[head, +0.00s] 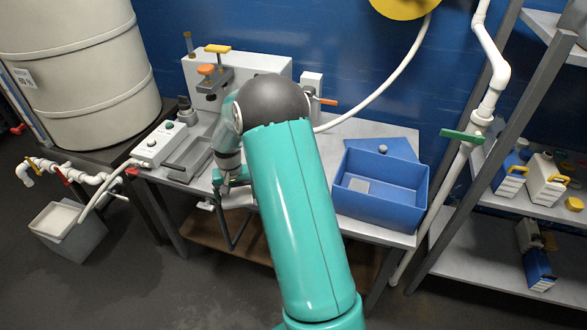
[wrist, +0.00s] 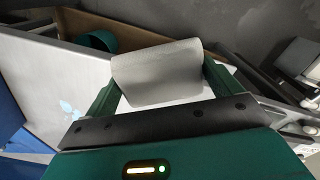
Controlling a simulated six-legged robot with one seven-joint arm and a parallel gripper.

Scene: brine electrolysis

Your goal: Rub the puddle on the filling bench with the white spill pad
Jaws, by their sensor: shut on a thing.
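The white spill pad (wrist: 155,72) is between the two green fingers of my gripper (wrist: 158,82) in the wrist view, and the fingers are shut on it. A small pale blue puddle (wrist: 69,109) shows on the grey filling bench (wrist: 50,75), to the left of the gripper and apart from the pad. In the head view my gripper (head: 229,182) is low over the front part of the bench (head: 343,133), left of my arm. Whether the pad touches the bench is unclear.
A blue open bin (head: 380,200) with a small grey piece inside stands on the bench's right. A control box (head: 160,143) and a grey tray (head: 188,158) stand on its left. A white pipe with a green valve handle (head: 462,137) runs beside the right end.

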